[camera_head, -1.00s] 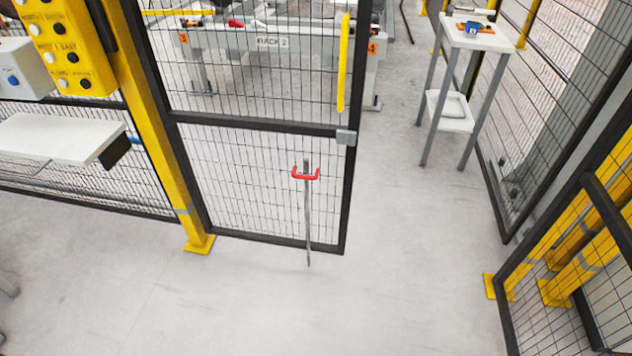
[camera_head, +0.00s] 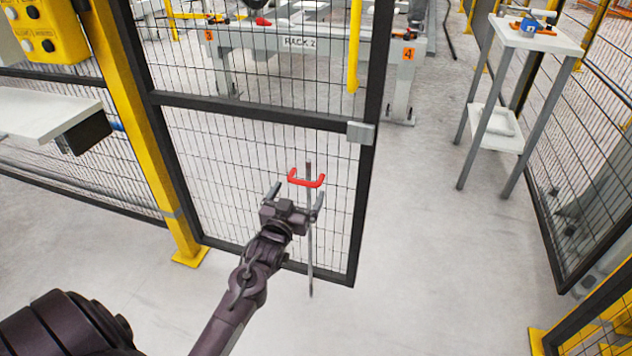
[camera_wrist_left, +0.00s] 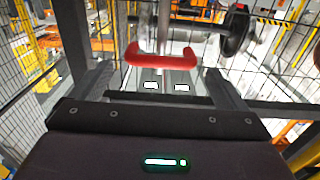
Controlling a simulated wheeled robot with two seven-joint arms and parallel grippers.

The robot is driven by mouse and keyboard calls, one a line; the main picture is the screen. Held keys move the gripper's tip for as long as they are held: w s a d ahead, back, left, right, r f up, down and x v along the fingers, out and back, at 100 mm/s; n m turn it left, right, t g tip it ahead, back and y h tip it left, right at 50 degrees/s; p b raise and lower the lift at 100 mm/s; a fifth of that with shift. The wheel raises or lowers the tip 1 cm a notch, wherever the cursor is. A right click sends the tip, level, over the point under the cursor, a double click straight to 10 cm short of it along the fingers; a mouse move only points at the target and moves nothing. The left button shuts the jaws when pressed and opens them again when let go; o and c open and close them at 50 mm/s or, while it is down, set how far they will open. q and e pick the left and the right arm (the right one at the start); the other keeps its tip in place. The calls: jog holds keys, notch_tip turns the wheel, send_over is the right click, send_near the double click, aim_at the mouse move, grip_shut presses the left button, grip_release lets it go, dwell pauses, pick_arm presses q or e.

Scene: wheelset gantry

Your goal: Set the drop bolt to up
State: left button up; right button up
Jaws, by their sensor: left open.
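The drop bolt is a thin grey upright rod (camera_head: 310,250) with a red U-shaped handle (camera_head: 306,178), on the mesh gate (camera_head: 250,114) near its free edge. The rod's lower end reaches below the gate's bottom bar, at or near the floor. My left gripper (camera_head: 296,196) is open, just below and in front of the red handle, its fingers pointing toward it. In the left wrist view the red handle (camera_wrist_left: 162,58) spans the space ahead of the two spread fingers; I cannot tell whether they touch it. My right gripper is not in view.
A yellow post (camera_head: 150,130) carries the gate at left, beside a white shelf (camera_head: 45,112). A grey side table (camera_head: 540,40) stands beyond the opening at right. Another mesh panel (camera_head: 580,180) is at far right. Floor (camera_head: 440,260) right of the gate is clear.

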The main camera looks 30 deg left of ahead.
aim_at(308, 162)
pick_arm(q)
jog(key=b+x, duration=0.1)
jog(key=x, duration=0.5)
jog(key=shift+w, duration=0.35)
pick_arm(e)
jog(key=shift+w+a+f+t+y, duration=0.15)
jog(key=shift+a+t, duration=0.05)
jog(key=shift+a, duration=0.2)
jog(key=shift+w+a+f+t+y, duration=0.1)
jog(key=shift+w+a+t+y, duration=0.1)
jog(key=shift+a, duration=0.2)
pick_arm(q)
jog(key=c, duration=1.1)
jog(key=shift+o, duration=0.2)
notch_tip(308, 162, up, 4)
jog(key=p, duration=0.4)
notch_tip(308, 162, up, 4)
jog(key=p, duration=0.3)
jog(key=shift+f, duration=0.2)
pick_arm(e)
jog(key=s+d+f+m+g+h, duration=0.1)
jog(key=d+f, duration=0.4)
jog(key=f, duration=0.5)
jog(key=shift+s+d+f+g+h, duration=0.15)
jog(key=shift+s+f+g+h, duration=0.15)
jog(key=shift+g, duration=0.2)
